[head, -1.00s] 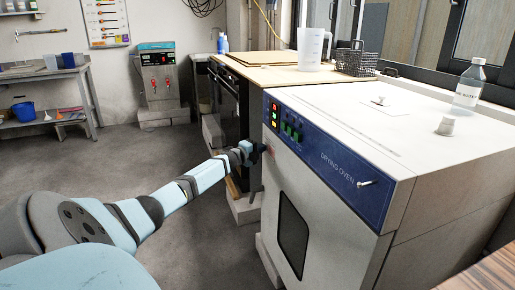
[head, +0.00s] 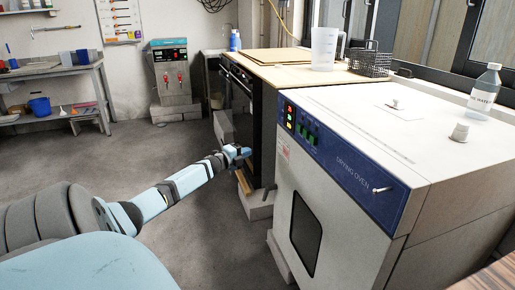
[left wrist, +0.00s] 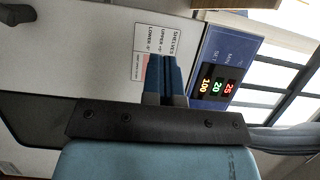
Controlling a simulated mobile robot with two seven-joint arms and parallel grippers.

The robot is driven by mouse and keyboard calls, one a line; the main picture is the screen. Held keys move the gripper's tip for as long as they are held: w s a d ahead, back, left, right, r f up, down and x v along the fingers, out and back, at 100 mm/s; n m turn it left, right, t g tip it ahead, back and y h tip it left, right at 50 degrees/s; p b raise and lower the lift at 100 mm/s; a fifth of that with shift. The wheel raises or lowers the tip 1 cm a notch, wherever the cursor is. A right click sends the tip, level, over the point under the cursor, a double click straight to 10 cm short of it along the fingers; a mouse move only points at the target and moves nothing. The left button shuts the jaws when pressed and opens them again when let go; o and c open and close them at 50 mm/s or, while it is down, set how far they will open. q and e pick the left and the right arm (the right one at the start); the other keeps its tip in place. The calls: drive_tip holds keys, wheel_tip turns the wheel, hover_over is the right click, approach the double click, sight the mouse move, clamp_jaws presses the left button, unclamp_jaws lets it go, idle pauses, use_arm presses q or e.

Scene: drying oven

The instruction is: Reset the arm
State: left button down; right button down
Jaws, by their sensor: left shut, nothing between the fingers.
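The drying oven (head: 360,190) stands at the right in the head view, with a blue control panel (head: 345,165) along its top front edge. My left arm reaches in from the left, and its gripper (head: 243,153) is in the air left of the panel, apart from the oven. In the left wrist view the gripper (left wrist: 166,75) has its fingers together with nothing between them. Beyond it are the oven's white front, a shelves label (left wrist: 155,45) and the lit display (left wrist: 217,88) reading 100, 20 and 25. My right gripper is not in view.
A bench behind the oven bears a clear jug (head: 325,48) and a black wire basket (head: 370,60). A water bottle (head: 484,92) stands on the oven top. A side table (head: 50,70) is at the far left. The floor (head: 130,160) between is clear.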

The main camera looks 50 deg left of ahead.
use_arm(q)
drive_tip(key=shift+s+a, duration=0.25)
drive_tip(key=shift+s, duration=0.5)
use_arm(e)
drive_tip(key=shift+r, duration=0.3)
